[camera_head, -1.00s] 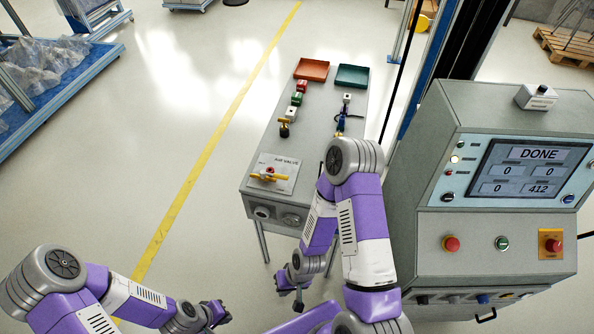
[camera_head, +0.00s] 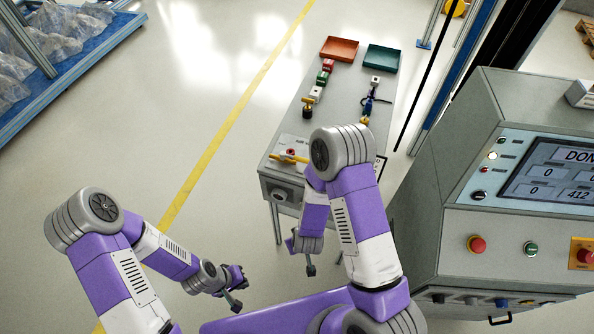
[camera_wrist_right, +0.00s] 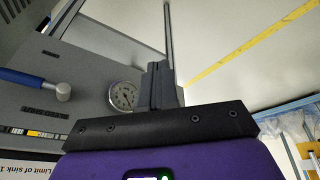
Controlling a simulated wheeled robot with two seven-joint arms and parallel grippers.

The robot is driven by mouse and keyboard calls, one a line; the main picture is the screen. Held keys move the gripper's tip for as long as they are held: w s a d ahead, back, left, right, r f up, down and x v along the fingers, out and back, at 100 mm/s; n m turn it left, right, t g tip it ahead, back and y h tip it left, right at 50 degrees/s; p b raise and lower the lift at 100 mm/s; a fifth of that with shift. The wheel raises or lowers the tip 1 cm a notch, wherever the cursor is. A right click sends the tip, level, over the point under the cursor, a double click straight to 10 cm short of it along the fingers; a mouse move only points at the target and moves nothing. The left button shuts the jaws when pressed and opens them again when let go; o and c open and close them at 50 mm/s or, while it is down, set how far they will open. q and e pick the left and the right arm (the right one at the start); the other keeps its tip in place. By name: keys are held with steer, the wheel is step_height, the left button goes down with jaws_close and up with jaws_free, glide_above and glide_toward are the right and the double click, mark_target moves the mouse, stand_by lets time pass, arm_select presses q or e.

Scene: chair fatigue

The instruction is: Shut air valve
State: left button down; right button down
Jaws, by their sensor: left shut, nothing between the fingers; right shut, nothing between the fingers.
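The air valve's yellow handle (camera_head: 288,158) lies across a white label plate near the front end of the narrow grey table in the head view. My right arm's elbow covers part of the plate. My left gripper (camera_head: 237,294) is shut and empty over the floor, left of and nearer than the table. My right gripper (camera_head: 311,268) hangs low in front of the table, apart from the valve; its shut, empty fingers (camera_wrist_right: 161,86) show in the right wrist view.
The grey table (camera_head: 345,105) also bears a red tray (camera_head: 340,49), a green tray (camera_head: 382,58) and small fittings. A grey console (camera_head: 428,215) with screen and buttons stands close on the right. A round gauge (camera_wrist_right: 123,96) and blue handle (camera_wrist_right: 32,80) show in the wrist view. Floor left is open.

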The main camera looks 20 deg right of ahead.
mark_target(300, 161)
steer(key=w+r+n+t+h+b, duration=0.3)
steer(key=w+r+n+t+h, duration=0.15)
steer(key=w, duration=0.35)
steer(key=a+r+n+t+h+b, duration=0.2)
steer(key=a+r+n+t+h, duration=0.1)
steer(key=r, duration=0.7)
steer(key=shift+w+n+t+h, duration=0.45)
steer(key=shift+n+t+h, duration=0.2)
steer(key=shift+n+t, duration=0.1)
steer(key=b+x, duration=0.3)
steer(key=x, duration=1.1)
steer(key=shift+b, duration=0.35)
